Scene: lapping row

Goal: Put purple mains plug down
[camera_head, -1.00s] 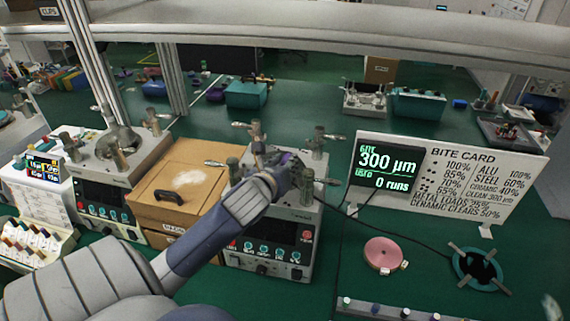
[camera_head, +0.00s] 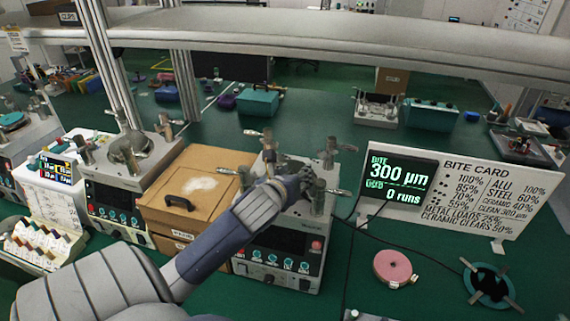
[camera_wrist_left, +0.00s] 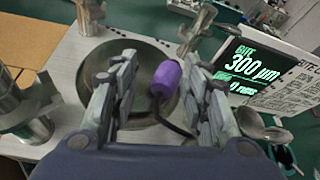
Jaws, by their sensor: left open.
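The purple mains plug (camera_wrist_left: 166,80) shows in the left wrist view, on or just above the round plate (camera_wrist_left: 118,62) of the middle lapping machine (camera_head: 285,245). Its dark cable (camera_wrist_left: 172,128) runs back between my fingers. My left gripper (camera_wrist_left: 158,88) is open, with a finger on each side of the plug; the plug is nearer the right finger. I cannot tell whether they touch. In the head view my left gripper (camera_head: 300,182) is over the machine's top and hides the plug. My right gripper is not in view.
Upright metal posts (camera_head: 318,196) stand around the plate. A cardboard-coloured box (camera_head: 190,195) is left of the machine. The bite card (camera_head: 465,195), a pink disc (camera_head: 394,267) and a teal ring (camera_head: 490,284) are to the right.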

